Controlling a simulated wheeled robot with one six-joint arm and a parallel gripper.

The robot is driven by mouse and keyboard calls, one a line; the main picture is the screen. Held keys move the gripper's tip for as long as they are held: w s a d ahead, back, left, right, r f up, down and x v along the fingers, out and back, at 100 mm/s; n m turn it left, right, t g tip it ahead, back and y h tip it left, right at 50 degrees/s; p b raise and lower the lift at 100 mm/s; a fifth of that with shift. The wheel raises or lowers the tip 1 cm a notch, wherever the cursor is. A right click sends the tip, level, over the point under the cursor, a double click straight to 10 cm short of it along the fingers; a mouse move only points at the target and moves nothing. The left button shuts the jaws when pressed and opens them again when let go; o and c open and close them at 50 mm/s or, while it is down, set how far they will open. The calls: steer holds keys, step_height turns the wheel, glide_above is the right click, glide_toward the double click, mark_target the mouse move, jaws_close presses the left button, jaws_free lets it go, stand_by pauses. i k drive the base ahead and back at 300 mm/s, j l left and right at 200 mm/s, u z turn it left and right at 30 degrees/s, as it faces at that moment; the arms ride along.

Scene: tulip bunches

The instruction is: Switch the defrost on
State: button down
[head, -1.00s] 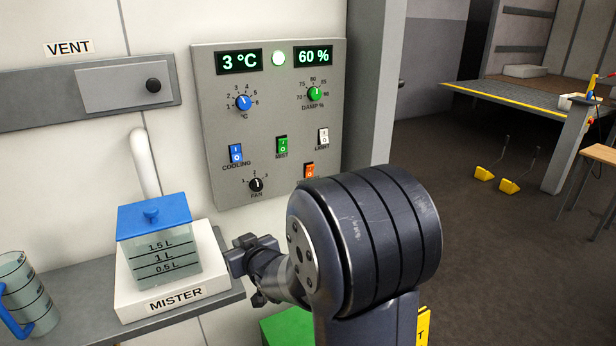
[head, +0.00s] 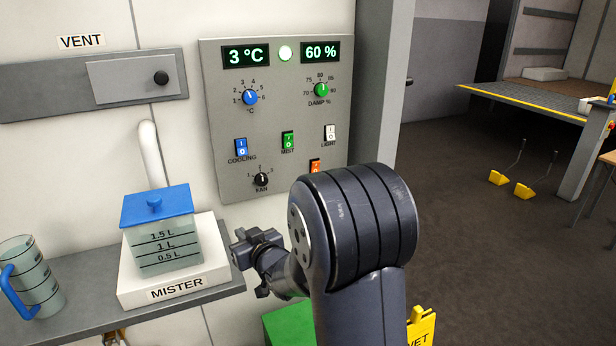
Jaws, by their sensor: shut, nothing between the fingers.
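The grey control panel (head: 223,150) is on the wall. An orange rocker switch (head: 315,165) sits at its lower right, partly covered by my arm. Its label is hidden, so I cannot read whether it is the defrost switch, and its position is not clear. The other switches are labelled: blue cooling (head: 241,147), green mist (head: 288,141) and white light (head: 330,132). My gripper (head: 240,250) is shut and empty. In the picture it is below and left of the orange switch, beside the mister, apart from the panel.
The mister (head: 180,283) with its blue-lidded tank (head: 157,207) stands on a grey shelf (head: 85,318), beside a measuring jug (head: 28,280). A fan knob (head: 261,180) is low on the panel. A green box (head: 287,324) and a yellow sign (head: 421,328) are below.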

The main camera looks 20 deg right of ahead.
mark_target(314, 166)
steer(key=k+l+u, duration=0.1)
steer(key=l, duration=0.25)
steer(key=k+l, duration=0.1)
steer(key=l, duration=0.25)
steer(key=l+u, duration=0.15)
steer(key=l, duration=0.2)
steer(key=k+l+u, duration=0.1)
steer(key=l, duration=0.25)
steer(key=k+l, duration=0.2)
steer(key=l, duration=0.15)
steer(key=i+l+u, duration=0.15)
steer(key=l, duration=0.2)
steer(key=i+l+u, duration=0.1)
steer(key=i+l, duration=0.15)
steer(key=i+l+u, duration=0.15)
steer(key=l, duration=0.35)
